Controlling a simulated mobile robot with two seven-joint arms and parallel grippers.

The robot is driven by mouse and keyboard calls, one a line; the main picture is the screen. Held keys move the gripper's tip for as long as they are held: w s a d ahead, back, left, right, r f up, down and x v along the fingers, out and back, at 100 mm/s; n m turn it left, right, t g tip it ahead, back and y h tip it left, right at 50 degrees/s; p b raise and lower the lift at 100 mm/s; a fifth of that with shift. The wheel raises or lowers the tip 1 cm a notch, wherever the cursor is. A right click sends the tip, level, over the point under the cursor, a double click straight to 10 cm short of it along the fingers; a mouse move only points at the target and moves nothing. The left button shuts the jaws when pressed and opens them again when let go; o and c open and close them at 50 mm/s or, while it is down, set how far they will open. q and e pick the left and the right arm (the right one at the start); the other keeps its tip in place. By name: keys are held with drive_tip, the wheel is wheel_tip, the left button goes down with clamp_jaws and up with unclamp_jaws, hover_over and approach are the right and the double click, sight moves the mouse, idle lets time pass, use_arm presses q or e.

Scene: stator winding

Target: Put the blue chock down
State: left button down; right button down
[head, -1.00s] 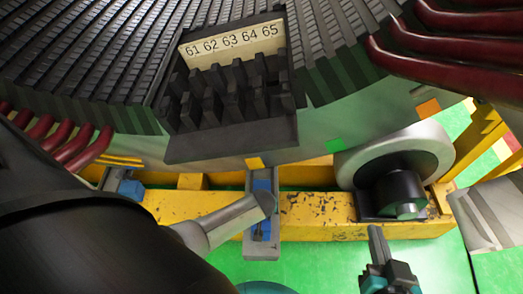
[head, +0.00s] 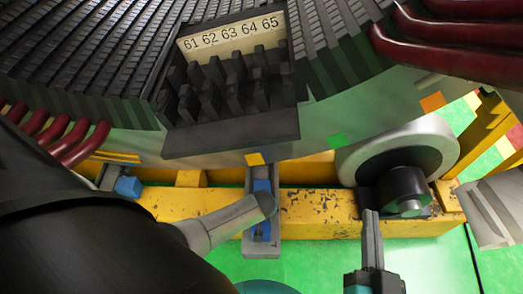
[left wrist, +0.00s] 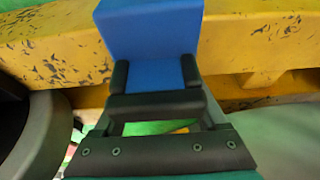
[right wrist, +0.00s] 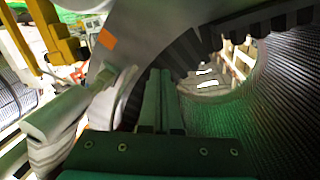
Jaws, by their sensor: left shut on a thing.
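In the left wrist view a blue chock (left wrist: 150,40) sits between the fingers of my left gripper (left wrist: 155,85), which is shut on it. The chock is in front of a chipped yellow beam (left wrist: 250,45); I cannot tell whether they touch. In the head view my left gripper is hidden behind my black arm. Two blue chocks show there by the beam (head: 320,212): one (head: 262,228) at the middle bracket, one (head: 128,187) at the left. I cannot tell whether either is the held one. My right gripper (head: 370,215) is shut and empty, in front of the roller.
A grey roller (head: 440,150) with a black hub stands on the beam at right. The large stator (head: 80,60) with its numbered block (head: 230,40) hangs above. Dark red coil ends (head: 460,50) jut out at upper right. Green floor (head: 430,260) is clear in front.

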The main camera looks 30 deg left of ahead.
use_arm(q)
drive_tip(key=shift+w, duration=0.1)
unclamp_jaws()
drive_tip(key=shift+f, duration=0.1)
